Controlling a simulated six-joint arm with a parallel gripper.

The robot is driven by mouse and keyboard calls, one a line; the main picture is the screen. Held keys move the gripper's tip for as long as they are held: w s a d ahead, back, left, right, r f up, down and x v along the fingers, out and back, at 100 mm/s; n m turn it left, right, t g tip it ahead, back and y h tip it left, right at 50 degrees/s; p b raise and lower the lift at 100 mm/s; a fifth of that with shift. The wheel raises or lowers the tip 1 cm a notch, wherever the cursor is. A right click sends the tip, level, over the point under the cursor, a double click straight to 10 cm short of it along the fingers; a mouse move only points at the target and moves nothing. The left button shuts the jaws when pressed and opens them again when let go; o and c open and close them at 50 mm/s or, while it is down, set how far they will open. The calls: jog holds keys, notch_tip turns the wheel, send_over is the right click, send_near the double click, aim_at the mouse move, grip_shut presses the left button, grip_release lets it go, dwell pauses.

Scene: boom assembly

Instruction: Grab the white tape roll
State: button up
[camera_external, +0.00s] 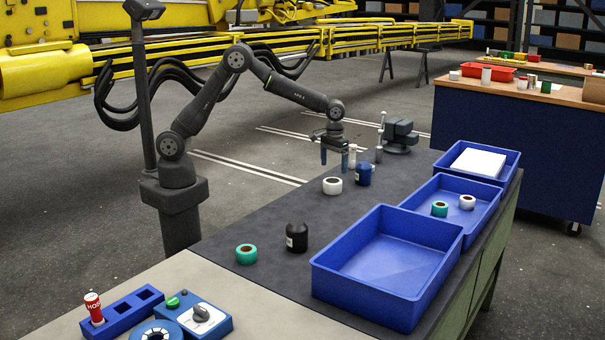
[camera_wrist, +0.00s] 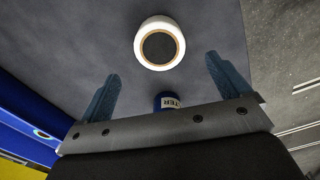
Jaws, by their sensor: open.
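The white tape roll (camera_external: 332,186) lies flat on the dark bench top, in the external view just below my gripper (camera_external: 334,161). In the wrist view the white tape roll (camera_wrist: 160,24) is at the top centre, with its brown core facing the camera. My gripper (camera_wrist: 161,66) is open and empty there, its blue fingers spread to either side, and the roll appears beyond the fingertips. A second white tape roll (camera_external: 467,202) lies in the middle blue bin.
A dark blue labelled jar (camera_external: 363,174) stands close right of the roll; it also shows between my fingers (camera_wrist: 170,101). A white cylinder (camera_external: 352,157) and a vise (camera_external: 399,136) are behind.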

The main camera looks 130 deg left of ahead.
aim_at(333, 181)
notch_tip(333, 181, down, 8)
jog(key=shift+d+f, duration=0.1)
jog(key=shift+d, duration=0.05)
jog(key=c, duration=1.1)
jog(key=shift+c, duration=0.2)
